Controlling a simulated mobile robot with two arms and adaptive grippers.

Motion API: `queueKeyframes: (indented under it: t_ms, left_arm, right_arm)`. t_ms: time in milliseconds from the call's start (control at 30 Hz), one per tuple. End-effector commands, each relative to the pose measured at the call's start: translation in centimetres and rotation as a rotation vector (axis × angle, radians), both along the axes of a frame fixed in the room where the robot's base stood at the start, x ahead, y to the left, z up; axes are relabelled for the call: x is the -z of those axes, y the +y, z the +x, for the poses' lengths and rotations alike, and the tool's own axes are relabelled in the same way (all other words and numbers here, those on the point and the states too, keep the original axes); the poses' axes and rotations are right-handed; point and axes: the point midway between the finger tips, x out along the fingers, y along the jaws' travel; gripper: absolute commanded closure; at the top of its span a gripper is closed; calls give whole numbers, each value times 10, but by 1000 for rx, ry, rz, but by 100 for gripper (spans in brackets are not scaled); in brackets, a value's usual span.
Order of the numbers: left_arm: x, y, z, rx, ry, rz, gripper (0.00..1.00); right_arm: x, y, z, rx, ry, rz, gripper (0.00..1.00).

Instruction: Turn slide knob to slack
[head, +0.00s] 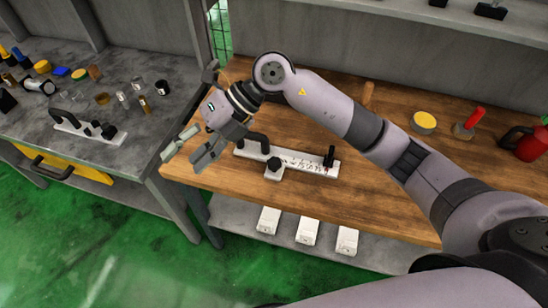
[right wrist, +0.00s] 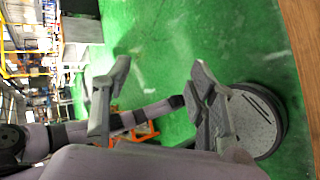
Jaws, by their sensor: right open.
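A white slide bar (head: 312,164) with dark markings lies on the wooden workbench. It has a black handle at its left end and a black upright at its right end. A black knob (head: 274,164) on a small white block sits at its front edge, left of the middle. My right gripper (head: 190,150) is open and empty, left of the bar and apart from the knob, over the bench's left edge. Its two fingers (right wrist: 155,85) also show apart in the right wrist view, with green floor beyond. My left gripper cannot be made out.
A similar white bar (head: 75,126) with black parts lies on the grey table (head: 150,128) at left, among small items. A yellow-topped tin (head: 424,122), a red-handled tool (head: 471,122) and a red can (head: 525,147) stand right. White boxes (head: 307,231) sit on the lower shelf.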

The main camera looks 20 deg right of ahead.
Motion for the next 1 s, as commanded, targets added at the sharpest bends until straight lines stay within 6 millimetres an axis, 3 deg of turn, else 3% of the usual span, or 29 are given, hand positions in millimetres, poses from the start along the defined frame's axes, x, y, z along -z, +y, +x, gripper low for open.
queueKeyframes:
  t_ms: [100,200,300,400,533,667,1000]
  left_arm:
    - [0,0,0,0,0,0,60]
    - [0,0,0,0,0,0,60]
    - [0,0,0,0,0,0,60]
    - [0,0,0,1,0,0,60]
    - [-3,0,0,1,0,0,60]
    - [-9,0,0,1,0,-1,60]
    - [-31,0,0,1,0,-1,60]
  right_arm:
    - [28,-68,33,37,-36,-392,47]
    - [33,-124,53,104,-37,-652,47]
    - [27,-165,65,168,-28,-828,47]
    - [22,-187,69,208,-22,-920,47]
    - [26,-195,70,222,-14,-955,47]
    - [43,-195,69,217,-12,-952,47]
    - [116,-194,68,216,-10,-950,47]
